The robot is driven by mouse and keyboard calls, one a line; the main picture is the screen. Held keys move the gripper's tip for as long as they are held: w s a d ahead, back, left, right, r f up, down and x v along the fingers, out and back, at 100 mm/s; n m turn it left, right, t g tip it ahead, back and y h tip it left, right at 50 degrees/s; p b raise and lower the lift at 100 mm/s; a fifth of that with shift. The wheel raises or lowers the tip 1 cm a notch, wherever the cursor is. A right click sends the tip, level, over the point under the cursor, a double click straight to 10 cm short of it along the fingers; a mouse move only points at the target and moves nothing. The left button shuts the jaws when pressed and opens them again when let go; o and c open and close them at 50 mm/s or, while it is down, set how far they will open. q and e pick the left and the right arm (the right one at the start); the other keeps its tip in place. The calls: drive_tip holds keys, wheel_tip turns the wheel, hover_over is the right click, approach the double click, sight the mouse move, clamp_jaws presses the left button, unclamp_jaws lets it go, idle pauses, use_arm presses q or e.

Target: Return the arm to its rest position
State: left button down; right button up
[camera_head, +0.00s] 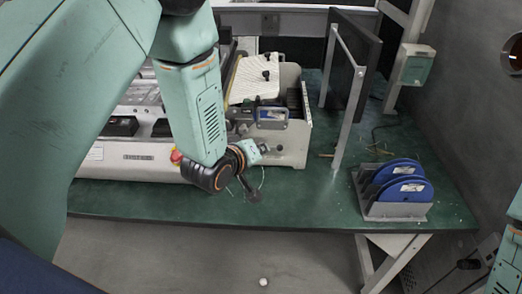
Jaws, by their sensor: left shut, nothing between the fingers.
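My left arm comes in from the left, large and teal, and bends down over the green-topped workbench (310,208). Its left gripper (252,193) is small and dark below the wrist, in front of the machine on the bench. The fingers are shut with nothing held. I cannot tell whether they touch the bench top. Teal parts of my right arm show at the right edge, and its gripper cannot be made out.
A grey machine (139,161) with a red button (176,156) fills the bench's left and middle. A grey rack (395,210) holds blue discs (407,191) at the right. A dark panel (355,60) stands behind. A small white ball (263,282) lies on the floor.

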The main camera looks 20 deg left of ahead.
use_arm(q)
drive_tip(key=s+a+f+m+g+b, duration=0.1)
drive_tip(key=s+f+m+g+b, duration=0.1)
drive_tip(key=s+f, duration=0.7)
drive_tip(key=s+a+f+m+g+y+b, duration=0.1)
drive_tip(key=s+f+g+b, duration=0.3)
drive_tip(key=s+f, duration=0.5)
drive_tip(key=s+a+f+m+g+y+b, duration=0.1)
drive_tip(key=s+f+g, duration=0.5)
drive_tip(key=s, duration=1.4)
wheel_tip(320, 180, down, 3)
drive_tip(key=a+m+b, duration=0.1)
drive_tip(key=m+b, duration=0.1)
drive_tip(key=shift+a+m, duration=0.3)
drive_tip(key=shift+a, duration=0.1)
use_arm(e)
wheel_tip(320, 180, down, 9)
drive_tip(key=shift+s, duration=0.4)
use_arm(q)
drive_tip(key=shift+s+r, duration=0.15)
use_arm(e)
drive_tip(key=shift+s+r, duration=0.1)
drive_tip(key=shift+r, duration=0.05)
